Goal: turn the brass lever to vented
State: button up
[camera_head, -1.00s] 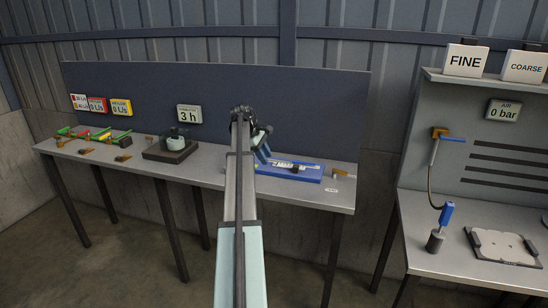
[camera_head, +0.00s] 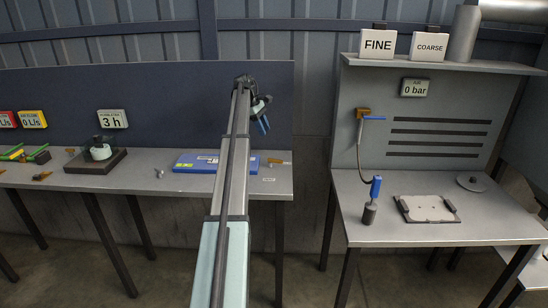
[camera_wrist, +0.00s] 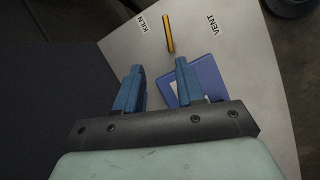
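The brass lever (camera_head: 279,161) sits near the right end of the left bench, right of a blue case. In the wrist view the lever (camera_wrist: 169,35) is a narrow yellow bar between the printed words KILN (camera_wrist: 147,25) and VENT (camera_wrist: 214,27). My gripper (camera_wrist: 159,68) is open, with two blue fingers apart and nothing between them. The lever lies beyond the fingertips, not touching them. In the head view my gripper (camera_head: 262,125) hangs above and a little left of the lever.
The blue case (camera_head: 205,163) lies flat beside the lever; its corner (camera_wrist: 208,75) shows behind the right finger. A dark stand (camera_head: 98,160) is farther left. Across a gap, the right bench (camera_head: 400,232) holds a blue-handled tool (camera_head: 373,195) and a plate (camera_head: 427,208).

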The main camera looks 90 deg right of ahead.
jog(key=shift+n+y, duration=0.3)
jog(key=x, duration=1.3)
jog(key=shift+a+f, duration=0.35)
jog(key=shift+a, duration=0.1)
jog(key=shift+c, duration=0.3)
grip_shut()
